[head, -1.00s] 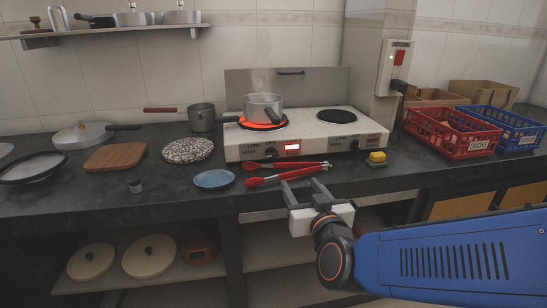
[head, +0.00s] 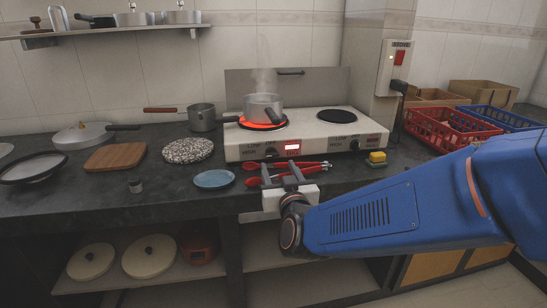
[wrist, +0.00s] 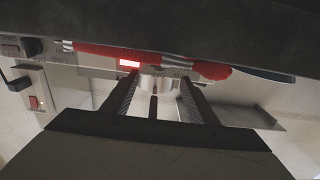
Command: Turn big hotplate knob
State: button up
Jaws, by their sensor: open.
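The white two-plate hotplate (head: 325,146) stands on the dark counter. Its left plate glows red under a steaming steel pot (head: 262,107). The knob below that plate (head: 271,152) sits left of a lit red display (head: 299,148); a second knob (head: 355,145) is at the right. My gripper (head: 278,170) is open and empty, in front of the hotplate's left half, apart from the knob. In the wrist view, inverted, the fingers (wrist: 157,85) point towards the panel and pot; the display (wrist: 130,63) shows there, the left knob not clearly.
Red-handled tongs (head: 312,165) and a second red-handled tool lie between my gripper and the panel. A blue plate (head: 214,179) is to the left, a yellow sponge (head: 377,157) to the right. The counter's front edge lies close by my gripper.

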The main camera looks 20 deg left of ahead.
aim_at(273, 155)
jog(key=x, duration=0.8)
jog(key=shift+d, duration=0.1)
jog(key=shift+c, duration=0.3)
jog(key=c, duration=1)
